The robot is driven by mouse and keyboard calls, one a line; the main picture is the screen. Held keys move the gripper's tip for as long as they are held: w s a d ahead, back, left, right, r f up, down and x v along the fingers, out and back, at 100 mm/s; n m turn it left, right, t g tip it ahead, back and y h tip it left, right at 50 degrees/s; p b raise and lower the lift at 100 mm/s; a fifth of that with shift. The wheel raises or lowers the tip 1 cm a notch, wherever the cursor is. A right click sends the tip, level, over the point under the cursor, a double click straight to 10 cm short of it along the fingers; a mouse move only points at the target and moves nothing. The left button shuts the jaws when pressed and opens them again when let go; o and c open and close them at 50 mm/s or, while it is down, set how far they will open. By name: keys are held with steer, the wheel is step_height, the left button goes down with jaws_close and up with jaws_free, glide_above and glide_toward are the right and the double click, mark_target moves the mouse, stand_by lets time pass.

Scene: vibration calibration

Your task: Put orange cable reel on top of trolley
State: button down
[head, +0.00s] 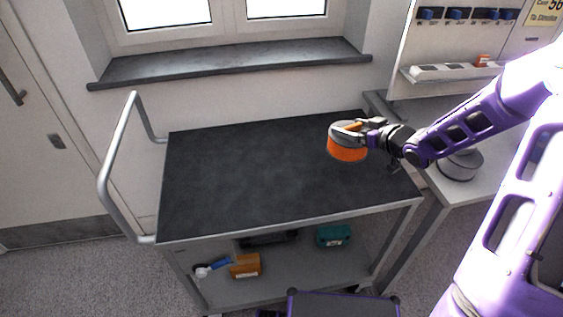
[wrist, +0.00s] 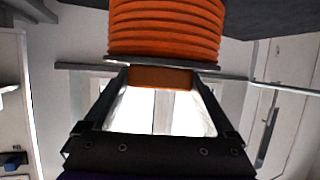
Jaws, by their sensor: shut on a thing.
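The orange cable reel (head: 347,153) has a grey top flange and orange windings. It hangs in my gripper (head: 364,128) over the right part of the trolley's dark top (head: 250,175). In the wrist view the reel (wrist: 165,28) fills the upper middle, and my gripper (wrist: 161,82) is shut on its edge. In the head view the reel looks above the trolley top; the exact gap beneath it cannot be told. The part of the trolley top behind the reel is hidden.
The rest of the trolley top is clear. Its lower shelf holds an orange box (head: 245,266), a teal box (head: 333,235) and a blue-and-white tool (head: 212,267). A grey round object (head: 461,164) stands on the bench at right. A handle rail (head: 104,185) rises at the trolley's left.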

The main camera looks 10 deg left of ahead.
steer(key=shift+w+d+r+n+y, duration=0.1)
steer(key=shift+w+d+n+y, duration=0.15)
steer(key=shift+d, duration=0.45)
steer(key=shift+w+d+n+y, duration=0.15)
steer(key=shift+d+y, duration=0.1)
steer(key=shift+d, duration=0.4)
steer(key=shift+g, duration=0.3)
steer(key=shift+f+b, duration=1.35)
steer(key=shift+f, duration=3.65)
steer(key=shift+f, duration=0.1)
steer(key=shift+f, duration=0.1)
jaws_free()
